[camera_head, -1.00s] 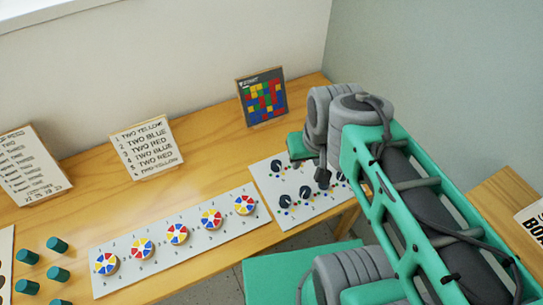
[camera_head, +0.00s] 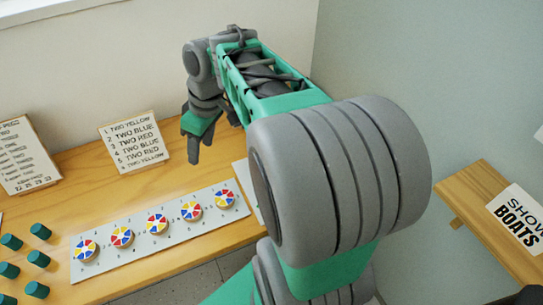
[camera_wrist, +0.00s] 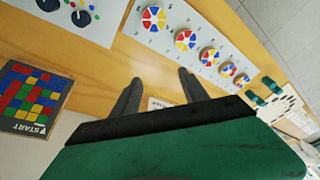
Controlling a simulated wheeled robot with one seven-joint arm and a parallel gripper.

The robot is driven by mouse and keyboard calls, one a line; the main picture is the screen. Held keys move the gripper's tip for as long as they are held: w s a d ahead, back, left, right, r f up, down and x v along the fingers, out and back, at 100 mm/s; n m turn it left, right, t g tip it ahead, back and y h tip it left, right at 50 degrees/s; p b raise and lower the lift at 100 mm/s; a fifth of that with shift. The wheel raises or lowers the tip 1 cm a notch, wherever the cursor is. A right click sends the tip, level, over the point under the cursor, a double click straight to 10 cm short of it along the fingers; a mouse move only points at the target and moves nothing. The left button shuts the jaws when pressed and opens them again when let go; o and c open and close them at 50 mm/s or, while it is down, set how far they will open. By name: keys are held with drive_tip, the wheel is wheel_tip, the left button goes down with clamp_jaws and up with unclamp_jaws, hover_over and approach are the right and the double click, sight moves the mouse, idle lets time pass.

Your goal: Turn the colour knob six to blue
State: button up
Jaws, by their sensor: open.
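The grey panel with black pointer knobs and coloured dots is mostly hidden behind my arm in the head view; only a strip of the panel (camera_head: 241,172) shows. In the wrist view, part of this panel (camera_wrist: 101,31) is at the top left, with two black knobs (camera_wrist: 81,18) near its edge. I cannot tell which one is knob six or read its setting. My gripper (camera_head: 194,158) is open and empty above the table, behind the row of colour wheels.
A grey strip with several colour wheels (camera_head: 157,223) lies on the wooden table (camera_head: 80,155). A card of colour words (camera_head: 135,143) stands behind it. Green pegs (camera_head: 38,258) are at the left. A START colour grid (camera_wrist: 30,97) shows in the wrist view. A SHOW BOATS sign (camera_head: 517,218) is at the right.

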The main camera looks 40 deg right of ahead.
drive_tip(key=s+d+f+n+y+b, duration=0.1)
drive_tip(key=d+f+n, duration=0.2)
drive_tip(key=d, duration=0.6)
drive_tip(key=s+d+f+n+g+y+b, duration=0.1)
drive_tip(key=d+f+n+b, duration=0.2)
drive_tip(key=d, duration=0.5)
drive_tip(key=s+d+f+n, duration=0.2)
drive_tip(key=d+f+n, duration=0.2)
drive_tip(key=d, duration=0.5)
drive_tip(key=shift+y, duration=0.3)
drive_tip(key=b+x, duration=0.5)
drive_tip(key=x, duration=0.1)
drive_tip(key=shift+f+b, duration=0.2)
drive_tip(key=shift+b, duration=0.2)
drive_tip(key=shift+w+a+f+b, duration=0.1)
drive_tip(key=shift+a+f+b, duration=0.2)
drive_tip(key=shift+f, duration=0.15)
drive_tip(key=shift+r, duration=0.1)
drive_tip(key=shift+c, duration=0.2)
clamp_jaws()
